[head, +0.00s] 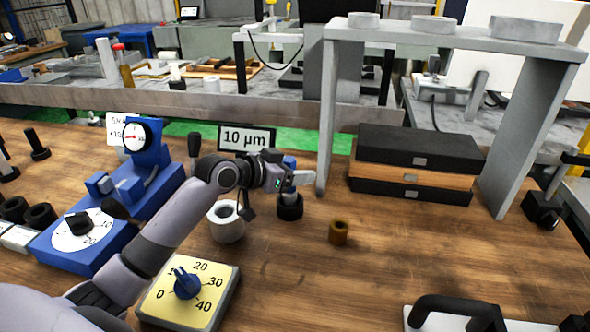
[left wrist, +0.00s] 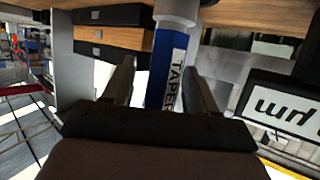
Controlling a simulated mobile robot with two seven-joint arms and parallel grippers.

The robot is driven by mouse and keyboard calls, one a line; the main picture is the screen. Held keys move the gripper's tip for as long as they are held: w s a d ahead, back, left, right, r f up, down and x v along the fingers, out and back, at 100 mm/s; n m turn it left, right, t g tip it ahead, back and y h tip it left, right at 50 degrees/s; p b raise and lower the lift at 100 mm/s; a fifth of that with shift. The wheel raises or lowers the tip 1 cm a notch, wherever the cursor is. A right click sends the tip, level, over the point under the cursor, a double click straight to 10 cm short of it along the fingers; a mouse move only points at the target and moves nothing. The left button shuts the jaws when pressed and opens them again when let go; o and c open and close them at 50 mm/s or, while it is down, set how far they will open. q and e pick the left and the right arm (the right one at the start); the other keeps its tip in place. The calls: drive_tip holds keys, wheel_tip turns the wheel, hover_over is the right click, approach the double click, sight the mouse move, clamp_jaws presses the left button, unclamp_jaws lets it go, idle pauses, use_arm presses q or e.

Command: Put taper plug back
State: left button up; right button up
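The taper plug (left wrist: 162,75) has a blue handle with a white label reading TAPER and a grey metal end. In the head view its blue top (head: 289,162) shows behind my left gripper (head: 302,178), and it appears to stand upright over a black round holder (head: 290,207). In the left wrist view my left gripper (left wrist: 160,92) has its fingers apart on either side of the handle. A gap shows at the left finger; I cannot tell whether the right finger touches. The plug's lower end is partly hidden. My right gripper is not in view.
A white ring (head: 227,222) and a brown bushing (head: 339,232) stand close by. Behind is the 10 µm display (head: 246,138). A grey stand (head: 328,110) and stacked cases (head: 413,180) are at right. A yellow dial plate (head: 212,300) lies in front. Bare wood is at front centre.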

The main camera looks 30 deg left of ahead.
use_arm(q)
drive_tip(key=shift+r, duration=0.2)
drive_tip(key=v, duration=1.2)
drive_tip(key=shift+w, duration=0.1)
idle(0.3)
